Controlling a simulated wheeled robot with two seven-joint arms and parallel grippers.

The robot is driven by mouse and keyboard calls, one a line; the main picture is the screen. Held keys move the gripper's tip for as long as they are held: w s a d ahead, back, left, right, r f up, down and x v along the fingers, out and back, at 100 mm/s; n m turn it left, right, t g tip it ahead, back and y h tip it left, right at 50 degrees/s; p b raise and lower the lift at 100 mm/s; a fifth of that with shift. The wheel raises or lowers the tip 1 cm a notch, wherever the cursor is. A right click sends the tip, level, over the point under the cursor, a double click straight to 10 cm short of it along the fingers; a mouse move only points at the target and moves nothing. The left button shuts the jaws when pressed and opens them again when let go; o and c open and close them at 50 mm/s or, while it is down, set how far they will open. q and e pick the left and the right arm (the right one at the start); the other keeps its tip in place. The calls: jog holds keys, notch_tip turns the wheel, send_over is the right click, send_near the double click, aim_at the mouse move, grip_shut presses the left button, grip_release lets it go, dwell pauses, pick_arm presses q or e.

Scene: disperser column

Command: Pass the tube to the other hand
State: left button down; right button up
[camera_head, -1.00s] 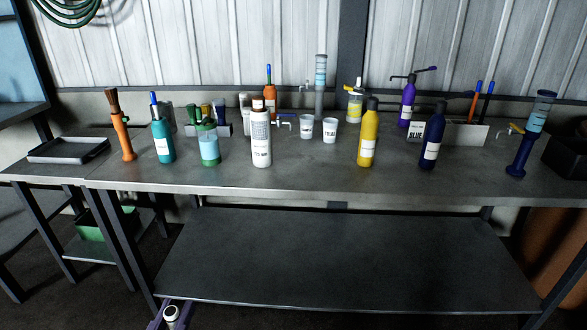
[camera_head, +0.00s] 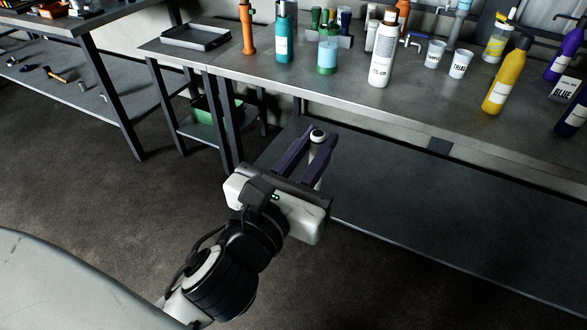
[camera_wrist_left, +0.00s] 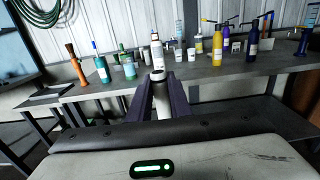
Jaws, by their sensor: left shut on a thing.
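My left gripper (camera_head: 309,150) is in front of the bench and below the level of its top. Its two dark purple fingers are shut on a pale tube (camera_head: 317,137). The tube has a light cap with a dark centre, and its lower part shows below the fingers. In the left wrist view the tube (camera_wrist_left: 159,92) stands between the fingers of the left gripper (camera_wrist_left: 160,98), its capped end toward the bench. My right gripper is in neither view.
The metal bench (camera_head: 350,90) holds several bottles, including a white one (camera_head: 383,55) and a yellow one (camera_head: 507,80). A lower shelf (camera_head: 420,200) lies behind and right of my left gripper. The floor at left is clear.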

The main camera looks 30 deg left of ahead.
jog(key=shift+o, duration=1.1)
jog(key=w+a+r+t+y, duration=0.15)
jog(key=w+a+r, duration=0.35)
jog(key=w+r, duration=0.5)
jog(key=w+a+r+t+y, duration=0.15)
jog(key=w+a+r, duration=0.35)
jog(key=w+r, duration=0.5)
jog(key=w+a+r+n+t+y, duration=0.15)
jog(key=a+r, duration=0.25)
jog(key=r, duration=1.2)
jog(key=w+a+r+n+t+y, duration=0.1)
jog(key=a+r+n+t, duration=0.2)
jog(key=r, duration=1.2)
pick_arm(q)
jog(key=w+d+r, duration=0.5)
jog(key=w+r, duration=0.2)
jog(key=r, duration=0.3)
jog(key=w+d+r, duration=0.6)
jog(key=w+r, duration=0.1)
jog(key=r, duration=0.3)
jog(key=shift+w, duration=0.2)
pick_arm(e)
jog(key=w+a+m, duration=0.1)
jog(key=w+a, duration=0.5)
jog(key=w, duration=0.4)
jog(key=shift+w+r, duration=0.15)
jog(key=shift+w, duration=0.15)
